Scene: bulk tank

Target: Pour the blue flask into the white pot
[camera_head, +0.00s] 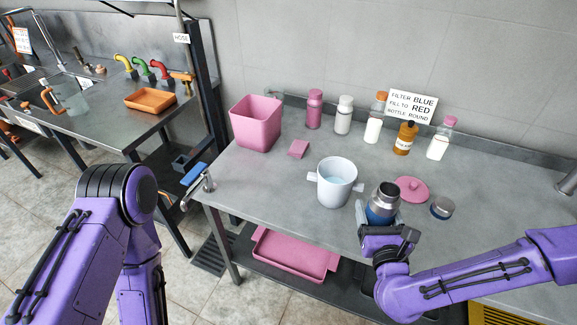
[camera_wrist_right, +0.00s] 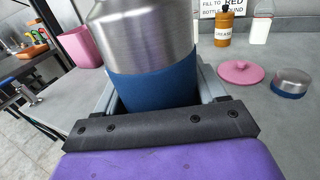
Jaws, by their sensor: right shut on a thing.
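The blue flask (camera_head: 382,207) has a steel top, a blue body and an open mouth. My right gripper (camera_head: 383,222) is shut around its blue body and holds it upright near the table's front edge. It fills the middle of the right wrist view (camera_wrist_right: 150,85), its base hidden by the gripper; I cannot tell if it touches the table. The white pot (camera_head: 335,188), with two side handles, stands open just left of the flask. Pale blue shows inside it. My left arm is at the left, its gripper out of view.
A pink lid (camera_head: 411,189) and a steel-topped cap (camera_head: 442,208) lie right of the flask. A pink bin (camera_head: 256,124) and small pink block (camera_head: 298,149) stand left of the pot. Several bottles line the back, including a brown grease bottle (camera_head: 405,139). The table's right side is clear.

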